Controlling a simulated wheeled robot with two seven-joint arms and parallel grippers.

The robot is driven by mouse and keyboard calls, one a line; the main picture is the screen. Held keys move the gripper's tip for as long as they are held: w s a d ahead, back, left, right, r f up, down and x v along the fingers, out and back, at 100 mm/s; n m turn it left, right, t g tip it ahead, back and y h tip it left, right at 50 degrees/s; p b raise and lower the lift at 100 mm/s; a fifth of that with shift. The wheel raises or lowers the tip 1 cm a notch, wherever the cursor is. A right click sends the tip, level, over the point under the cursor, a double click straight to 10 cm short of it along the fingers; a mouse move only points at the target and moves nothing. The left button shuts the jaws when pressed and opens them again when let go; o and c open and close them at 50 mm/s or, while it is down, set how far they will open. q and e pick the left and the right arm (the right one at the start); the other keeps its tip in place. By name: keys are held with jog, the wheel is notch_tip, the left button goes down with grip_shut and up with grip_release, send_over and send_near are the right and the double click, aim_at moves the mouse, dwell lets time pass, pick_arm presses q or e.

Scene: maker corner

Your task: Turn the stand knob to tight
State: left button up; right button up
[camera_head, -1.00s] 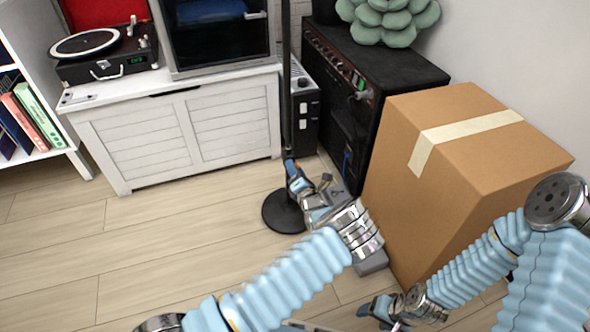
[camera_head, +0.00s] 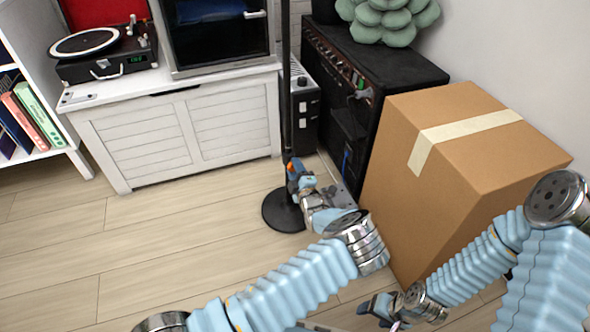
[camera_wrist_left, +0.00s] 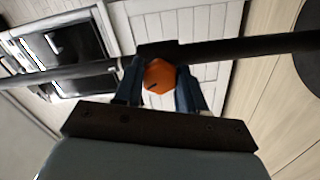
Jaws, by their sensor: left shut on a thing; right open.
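The stand is a thin black pole (camera_head: 286,100) rising from a round black base (camera_head: 283,212) on the floor. In the left wrist view the pole (camera_wrist_left: 245,47) runs across the picture, and the orange knob (camera_wrist_left: 159,76) with a small dark mark sits on a dark collar. My left gripper (camera_wrist_left: 160,85) is shut on the knob, one finger on each side. In the head view the left gripper (camera_head: 293,170) is at the pole, low above the base, and mostly hides the knob. My right gripper (camera_head: 375,307) is open and empty, low at the bottom right.
A large cardboard box (camera_head: 470,150) stands right of the stand. A black amplifier (camera_head: 375,70) with a green cushion (camera_head: 390,18) is behind it. A white cabinet (camera_head: 180,130) with a turntable (camera_head: 105,50) is at the back left. The floor at left is clear.

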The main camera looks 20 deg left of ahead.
pick_arm(q)
jog(key=m, duration=0.5)
jog(key=shift+f, duration=0.1)
dwell(0.5)
jog(key=o, duration=1.1)
jog(key=shift+c, duration=0.2)
jog(key=p+v, duration=0.1)
jog(key=v, duration=1.2)
jog(key=shift+s+d, duration=0.25)
jog(key=shift+s, duration=0.1)
